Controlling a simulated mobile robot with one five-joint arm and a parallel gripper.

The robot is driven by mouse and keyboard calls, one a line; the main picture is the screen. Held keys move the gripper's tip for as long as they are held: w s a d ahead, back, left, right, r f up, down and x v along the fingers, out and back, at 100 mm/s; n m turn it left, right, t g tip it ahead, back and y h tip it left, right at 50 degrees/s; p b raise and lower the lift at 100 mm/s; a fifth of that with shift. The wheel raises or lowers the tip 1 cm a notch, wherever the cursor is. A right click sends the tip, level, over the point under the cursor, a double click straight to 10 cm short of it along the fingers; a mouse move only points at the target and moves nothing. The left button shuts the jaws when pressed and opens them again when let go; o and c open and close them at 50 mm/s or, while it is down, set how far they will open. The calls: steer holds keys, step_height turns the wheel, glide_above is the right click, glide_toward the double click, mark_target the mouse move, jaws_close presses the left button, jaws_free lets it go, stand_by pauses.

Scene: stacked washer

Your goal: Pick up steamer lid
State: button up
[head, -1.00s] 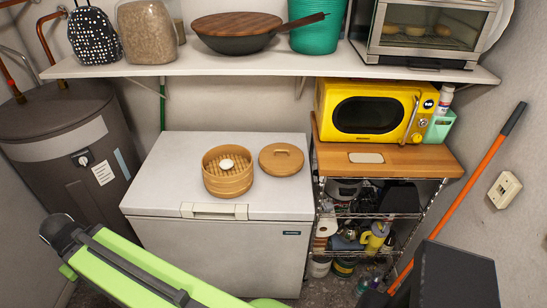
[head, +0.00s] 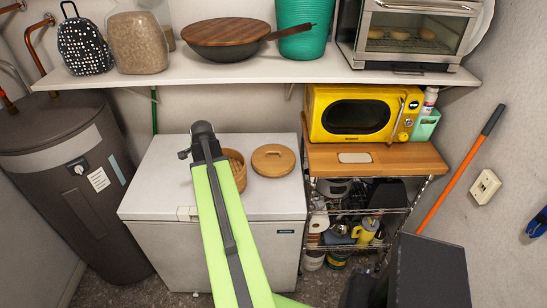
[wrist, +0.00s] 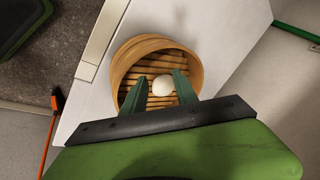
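The steamer lid (head: 273,159) is a round, light wooden disc with a small handle bar. It lies flat on the white chest freezer's top, right of the steamer basket (head: 236,165). My green arm covers much of the basket in the head view. In the wrist view the basket (wrist: 186,50) is round with a slatted floor and holds one white bun or egg-like item (wrist: 163,86). My gripper (wrist: 161,77) is open, its two green fingers apart above the basket with the white item showing between them. The lid is not seen in the wrist view.
The chest freezer (head: 163,175) has free top area left of my arm. A shelf (head: 200,72) with a pan (head: 222,38) hangs above it. A yellow microwave (head: 355,115) stands on a wooden-topped rack to the right. A grey water heater (head: 65,180) stands at left.

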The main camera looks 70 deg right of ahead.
steer(key=s+d+r+m+h+p, duration=0.1)
steer(key=s+d+r+m+h, duration=0.15)
steer(key=s+d+m, duration=0.7)
steer(key=b, duration=1)
glide_above(273, 158)
steer(key=s+a, duration=0.1)
steer(key=a, duration=0.2)
steer(key=shift+g, duration=0.4)
steer(key=f, duration=0.8)
steer(key=shift+s, duration=0.2)
steer(key=shift+w+d+f, duration=0.1)
steer(key=shift+d+f, duration=0.1)
steer(key=shift+d, duration=0.1)
steer(key=b+x, duration=0.4)
steer(key=x, duration=0.1)
steer(key=shift+f, duration=0.15)
steer(key=shift+r, duration=0.2)
jaws_close()
